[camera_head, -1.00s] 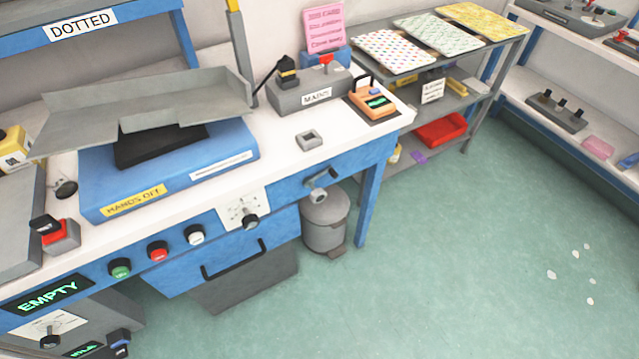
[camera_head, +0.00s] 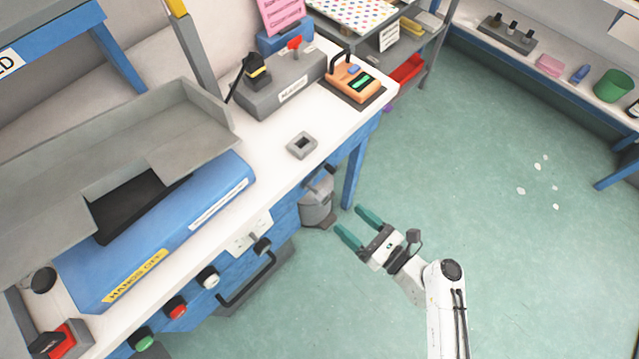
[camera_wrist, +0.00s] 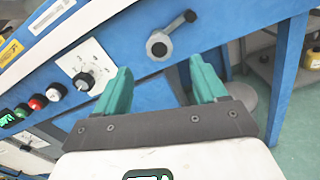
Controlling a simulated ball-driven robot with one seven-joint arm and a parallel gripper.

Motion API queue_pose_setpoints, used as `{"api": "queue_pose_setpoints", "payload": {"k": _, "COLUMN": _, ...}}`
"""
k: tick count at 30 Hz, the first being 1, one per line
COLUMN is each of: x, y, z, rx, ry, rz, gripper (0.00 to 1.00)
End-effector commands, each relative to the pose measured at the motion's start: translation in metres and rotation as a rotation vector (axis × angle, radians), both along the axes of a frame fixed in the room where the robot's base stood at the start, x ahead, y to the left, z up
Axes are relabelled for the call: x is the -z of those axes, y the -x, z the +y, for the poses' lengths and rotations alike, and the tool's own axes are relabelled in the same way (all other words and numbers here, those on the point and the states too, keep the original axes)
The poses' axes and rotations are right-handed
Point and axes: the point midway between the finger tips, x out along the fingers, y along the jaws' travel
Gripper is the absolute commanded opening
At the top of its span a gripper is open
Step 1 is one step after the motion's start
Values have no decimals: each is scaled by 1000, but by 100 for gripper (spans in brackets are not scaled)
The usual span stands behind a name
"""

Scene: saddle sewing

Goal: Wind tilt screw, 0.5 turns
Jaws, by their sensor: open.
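A grey crank with a round hub (camera_wrist: 158,47) and a dark end knob sits on the blue bench front. I take it to be the tilt screw. In the wrist view its arm points up and right. In the head view the crank (camera_head: 322,184) shows small at the bench's right end. My gripper (camera_head: 348,218) has teal fingers, is open and empty, and is in front of the bench, right of and below the crank in the head view. In the wrist view the crank appears beyond and above the gap between my fingertips (camera_wrist: 160,66); they look apart from it.
A black dial knob on a white plate (camera_wrist: 88,62) sits left of the crank. Green, red and white buttons (camera_head: 208,277) line the bench front. A grey bin (camera_head: 317,208) stands under the bench end. A grey tilted tray (camera_head: 190,115) is above the blue base.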

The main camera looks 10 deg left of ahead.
Motion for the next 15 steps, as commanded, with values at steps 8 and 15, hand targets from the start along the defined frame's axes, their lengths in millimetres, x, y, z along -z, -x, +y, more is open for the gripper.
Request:
{"api": "queue_pose_setpoints", "payload": {"k": 8, "x": -1, "y": -24, "z": 33, "rx": -6, "ry": -1, "rz": -2, "gripper": 71}}
{"api": "queue_pose_setpoints", "payload": {"k": 15, "x": -1, "y": -50, "z": 65, "rx": -6, "ry": 2, "rz": -4, "gripper": 71}}
